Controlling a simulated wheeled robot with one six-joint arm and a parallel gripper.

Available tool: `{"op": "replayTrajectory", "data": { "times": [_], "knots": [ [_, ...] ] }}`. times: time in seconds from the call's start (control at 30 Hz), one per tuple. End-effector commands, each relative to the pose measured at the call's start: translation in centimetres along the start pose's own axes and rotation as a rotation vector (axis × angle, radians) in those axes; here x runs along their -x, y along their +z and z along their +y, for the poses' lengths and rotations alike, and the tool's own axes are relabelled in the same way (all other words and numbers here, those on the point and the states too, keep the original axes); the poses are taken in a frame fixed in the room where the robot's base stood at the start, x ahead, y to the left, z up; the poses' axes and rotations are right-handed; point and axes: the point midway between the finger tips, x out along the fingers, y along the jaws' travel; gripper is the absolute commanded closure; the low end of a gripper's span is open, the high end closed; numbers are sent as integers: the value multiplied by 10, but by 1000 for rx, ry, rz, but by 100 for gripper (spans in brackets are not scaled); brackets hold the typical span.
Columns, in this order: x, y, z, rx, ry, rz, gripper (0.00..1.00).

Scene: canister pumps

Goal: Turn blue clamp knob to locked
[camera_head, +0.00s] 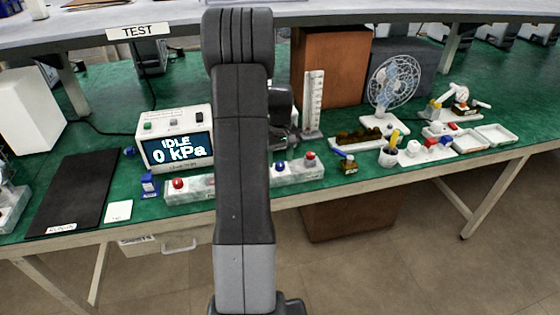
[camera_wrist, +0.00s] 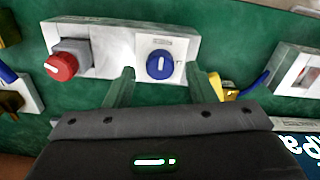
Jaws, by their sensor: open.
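The blue clamp knob (camera_wrist: 160,65) sits on a white panel (camera_wrist: 110,36) in the wrist view. Its white mark runs roughly up and down in that view; the small label beside it is unreadable. My gripper (camera_wrist: 160,75) is open, with one green-tinted finger on each side of the knob's near edge. I cannot tell whether either finger touches it. In the head view the blue knob (camera_head: 279,167) is right of my arm on the white panel (camera_head: 298,173), and my fingers are hidden there.
A red knob (camera_wrist: 62,67) is on the same panel. A display box (camera_head: 176,150) reading "IDLE 0 kPa" stands left of my arm. A blue bottle (camera_head: 149,186) and another white panel (camera_head: 193,188) with a red button are near. A cup (camera_head: 388,157) and fan (camera_head: 393,85) stand right.

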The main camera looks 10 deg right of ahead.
Motion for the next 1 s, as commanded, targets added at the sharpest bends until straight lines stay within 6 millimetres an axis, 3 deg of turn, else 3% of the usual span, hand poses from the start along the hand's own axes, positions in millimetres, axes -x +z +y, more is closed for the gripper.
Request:
{"op": "replayTrajectory", "data": {
  "times": [0.2, 0.47, 0.5, 0.73, 1.0],
  "knots": [
    [-17, 0, 0, 0, 0, 0, 50],
    [-18, 0, 0, 0, 0, 1, 50],
    [-18, 0, 0, 0, 0, 1, 52],
    [-18, 0, 0, 0, 0, 1, 94],
    [-18, 0, 0, -24, 0, 1, 94]
  ]
}}
